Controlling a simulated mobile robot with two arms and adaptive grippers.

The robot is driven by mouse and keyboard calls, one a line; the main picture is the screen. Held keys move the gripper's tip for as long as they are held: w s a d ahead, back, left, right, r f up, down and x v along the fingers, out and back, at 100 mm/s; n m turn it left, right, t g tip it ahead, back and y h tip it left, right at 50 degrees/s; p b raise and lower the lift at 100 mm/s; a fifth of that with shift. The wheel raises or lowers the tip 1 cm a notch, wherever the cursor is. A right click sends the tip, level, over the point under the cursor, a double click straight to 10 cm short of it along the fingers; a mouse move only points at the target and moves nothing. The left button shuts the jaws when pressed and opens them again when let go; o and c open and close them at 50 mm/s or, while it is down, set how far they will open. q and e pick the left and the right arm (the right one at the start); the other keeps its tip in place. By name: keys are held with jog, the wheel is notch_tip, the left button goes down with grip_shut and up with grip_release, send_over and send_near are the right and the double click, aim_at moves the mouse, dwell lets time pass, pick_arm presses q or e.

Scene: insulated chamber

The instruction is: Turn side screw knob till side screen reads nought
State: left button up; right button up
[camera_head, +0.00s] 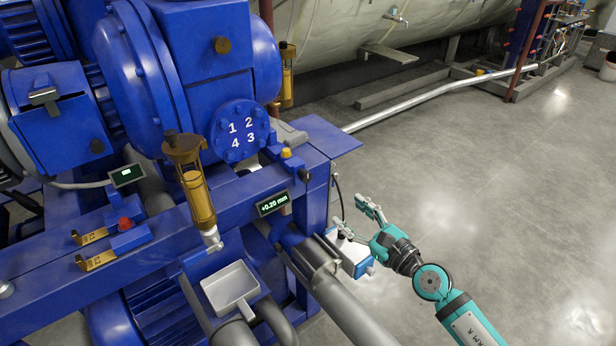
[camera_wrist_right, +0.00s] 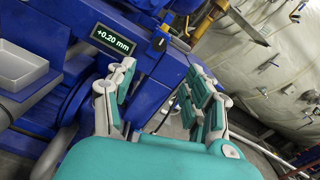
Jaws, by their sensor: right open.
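The side screen (camera_head: 272,203) is a small dark display on the blue frame's side and reads +0.20 mm. It shows large in the right wrist view (camera_wrist_right: 113,41) with the same reading. A small black part, which looks like the side screw knob (camera_head: 304,175), sits right of the screen near the frame's end; in the right wrist view it shows ahead of my fingers (camera_wrist_right: 158,43). My right gripper (camera_head: 357,219) is open and empty, right of the frame and apart from the knob. Its two fingers show spread in the wrist view (camera_wrist_right: 160,82). My left gripper is out of view.
A blue-and-white box (camera_head: 352,256) is beside my right gripper. A grey pipe (camera_head: 345,305) runs below the frame. A metal tray (camera_head: 230,287) and an amber oiler (camera_head: 198,195) stand to the left. The floor (camera_head: 490,190) at right is clear.

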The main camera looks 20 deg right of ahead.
aim_at(308, 177)
jog(key=x, duration=1.6)
jog(key=shift+w+a, duration=0.1)
grip_shut()
